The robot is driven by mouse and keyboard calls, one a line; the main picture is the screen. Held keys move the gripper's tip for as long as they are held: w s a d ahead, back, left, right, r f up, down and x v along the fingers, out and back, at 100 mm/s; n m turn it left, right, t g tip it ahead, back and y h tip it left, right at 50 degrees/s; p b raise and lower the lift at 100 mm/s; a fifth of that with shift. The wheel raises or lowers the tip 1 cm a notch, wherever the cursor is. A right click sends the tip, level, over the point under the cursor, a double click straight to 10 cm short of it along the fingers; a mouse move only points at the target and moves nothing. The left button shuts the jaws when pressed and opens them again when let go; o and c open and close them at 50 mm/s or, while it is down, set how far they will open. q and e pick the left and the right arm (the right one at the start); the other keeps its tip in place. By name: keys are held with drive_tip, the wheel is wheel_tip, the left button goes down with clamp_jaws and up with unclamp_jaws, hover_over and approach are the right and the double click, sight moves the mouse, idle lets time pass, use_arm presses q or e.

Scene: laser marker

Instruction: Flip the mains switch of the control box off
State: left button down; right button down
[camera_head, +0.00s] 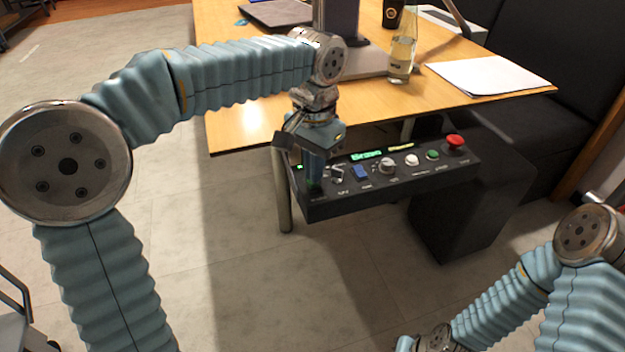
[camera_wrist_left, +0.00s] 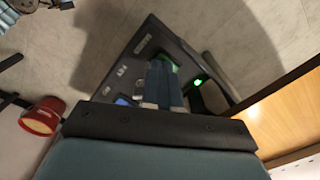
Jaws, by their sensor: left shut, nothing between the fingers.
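The control box (camera_head: 400,187) is a dark panel below the table's front edge, with a row of buttons, a knob, a blue switch and a red mushroom button. My left gripper (camera_head: 314,184) is shut and points down at the left end of the panel. It hides the control under its fingertips, where a green glow shows. In the left wrist view the shut fingers (camera_wrist_left: 165,85) reach onto the panel beside a green lit part; a separate green light (camera_wrist_left: 197,82) shows to their right. I cannot tell whether they touch the switch. My right gripper is not clearly seen.
The wooden table (camera_head: 245,120) stands behind and above the box. A glass bottle (camera_head: 402,58), a stack of paper (camera_head: 490,75) and a dark cup (camera_head: 393,13) are on it. A dark sofa is at the right. The floor in front of the box is clear.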

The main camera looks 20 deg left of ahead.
use_arm(q)
drive_tip(key=shift+f+b, duration=0.45)
drive_tip(key=shift+f, duration=0.35)
idle(0.4)
wheel_tip(320, 180, up, 3)
drive_tip(key=p, duration=0.3)
drive_tip(key=shift+r, duration=0.2)
wheel_tip(320, 180, up, 4)
drive_tip(key=p, duration=0.4)
drive_tip(key=shift+f, duration=0.1)
drive_tip(key=shift+f, duration=0.1)
